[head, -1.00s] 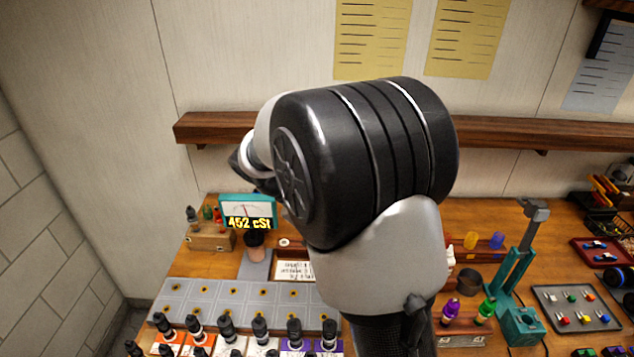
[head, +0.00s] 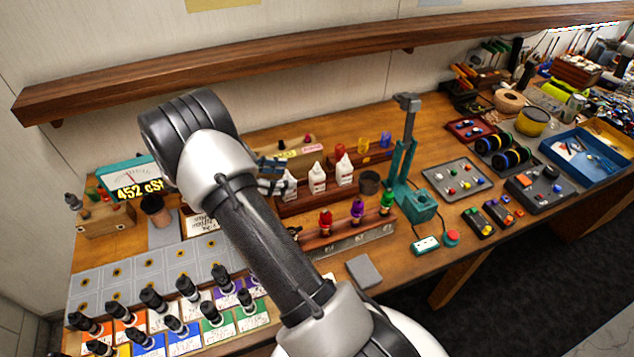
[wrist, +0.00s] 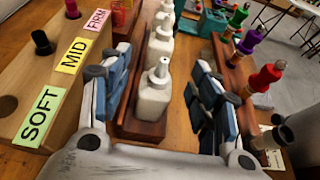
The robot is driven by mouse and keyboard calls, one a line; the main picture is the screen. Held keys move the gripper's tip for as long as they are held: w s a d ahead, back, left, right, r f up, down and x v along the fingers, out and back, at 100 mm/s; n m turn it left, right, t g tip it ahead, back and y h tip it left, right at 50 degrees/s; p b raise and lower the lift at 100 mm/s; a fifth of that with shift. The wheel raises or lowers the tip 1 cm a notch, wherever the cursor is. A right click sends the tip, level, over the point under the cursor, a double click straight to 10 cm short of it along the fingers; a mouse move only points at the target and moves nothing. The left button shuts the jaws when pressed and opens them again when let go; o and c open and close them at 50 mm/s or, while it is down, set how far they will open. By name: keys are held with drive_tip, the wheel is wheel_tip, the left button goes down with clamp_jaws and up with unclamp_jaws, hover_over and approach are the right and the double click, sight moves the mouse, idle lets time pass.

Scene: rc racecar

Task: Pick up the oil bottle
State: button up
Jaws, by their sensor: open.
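Three white dropper-type bottles stand upright in a row in a wooden holder (head: 325,199): a near-left one (head: 291,186), a middle one (head: 317,179) and a right one (head: 344,170). They carry no readable oil label. In the head view my gripper (head: 272,177) is beside the near-left bottle and partly hides it. In the wrist view my gripper (wrist: 160,72) is open, with one finger on each side of the nearest white bottle (wrist: 154,102). No grip on it shows. The other white bottles stand behind it in line.
A block labelled SOFT, MID and FIRM (wrist: 52,92) is close left of my gripper. A rack with red, purple and green bottles (head: 345,237) is on the other side. A teal press (head: 404,165) stands to the right. A wooden shelf (head: 300,55) runs above.

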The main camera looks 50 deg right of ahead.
sight(310, 175)
drive_tip(key=b+x, duration=0.2)
drive_tip(key=x, duration=0.7)
drive_tip(key=shift+d, duration=0.15)
drive_tip(key=c, duration=1.1)
drive_tip(key=shift+r, duration=0.2)
drive_tip(key=shift+c, duration=0.2)
